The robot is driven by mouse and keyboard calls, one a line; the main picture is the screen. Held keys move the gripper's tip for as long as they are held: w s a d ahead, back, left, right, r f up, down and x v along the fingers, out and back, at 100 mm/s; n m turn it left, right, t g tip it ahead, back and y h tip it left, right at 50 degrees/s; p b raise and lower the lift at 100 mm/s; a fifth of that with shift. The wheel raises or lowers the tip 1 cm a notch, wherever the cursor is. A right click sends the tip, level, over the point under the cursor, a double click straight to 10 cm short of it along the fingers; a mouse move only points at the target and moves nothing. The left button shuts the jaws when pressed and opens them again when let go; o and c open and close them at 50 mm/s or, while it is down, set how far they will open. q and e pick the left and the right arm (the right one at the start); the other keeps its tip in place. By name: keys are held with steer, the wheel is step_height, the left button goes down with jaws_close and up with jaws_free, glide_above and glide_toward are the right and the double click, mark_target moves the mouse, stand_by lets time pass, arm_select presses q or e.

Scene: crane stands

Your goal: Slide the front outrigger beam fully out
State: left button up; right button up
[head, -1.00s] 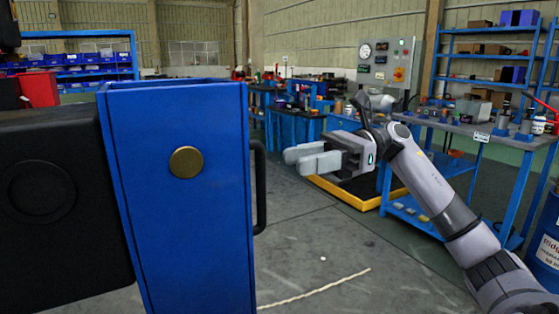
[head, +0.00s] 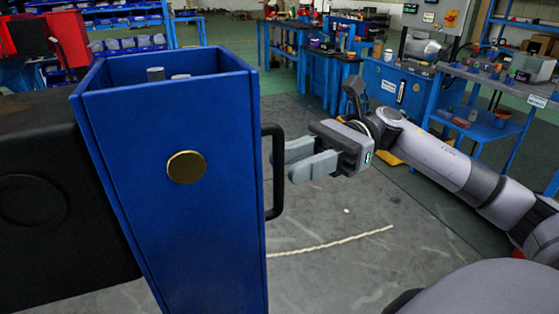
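A tall blue open-topped box section (head: 215,235), seemingly the end of the front outrigger beam, stands upright at left centre with a round brass disc (head: 187,167) on its face. A black handle (head: 278,207) is fixed to its right side. My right gripper (head: 295,160) is open beside the handle, pointing left, its fingertips close to the vertical bar. I cannot tell whether the bar lies between the fingers or whether they touch it. My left gripper is not in view. Two small grey pieces show at the box's open top; I cannot tell what they are.
A large black block (head: 55,200) adjoins the blue box on the left. A pale rope-like line (head: 330,244) lies on the grey floor (head: 350,275). Blue workbenches (head: 465,75) stand at the back right. The floor between box and benches is mostly clear.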

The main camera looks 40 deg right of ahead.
mark_target(278, 204)
steer(key=shift+a, duration=1.65)
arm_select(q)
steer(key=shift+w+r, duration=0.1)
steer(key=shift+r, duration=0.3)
arm_select(e)
jaws_close()
steer(key=shift+w+d+f+b, duration=0.1)
steer(key=shift+d+f+b, duration=0.05)
steer(key=shift+d+b, duration=0.3)
steer(key=shift+s+d+b, duration=0.25)
steer(key=shift+d+b, duration=0.05)
steer(key=shift+d, duration=0.3)
steer(key=shift+s+d+b, duration=0.2)
steer(key=shift+d+b, duration=0.1)
steer(key=shift+d, duration=0.3)
jaws_free()
steer(key=shift+a, duration=0.2)
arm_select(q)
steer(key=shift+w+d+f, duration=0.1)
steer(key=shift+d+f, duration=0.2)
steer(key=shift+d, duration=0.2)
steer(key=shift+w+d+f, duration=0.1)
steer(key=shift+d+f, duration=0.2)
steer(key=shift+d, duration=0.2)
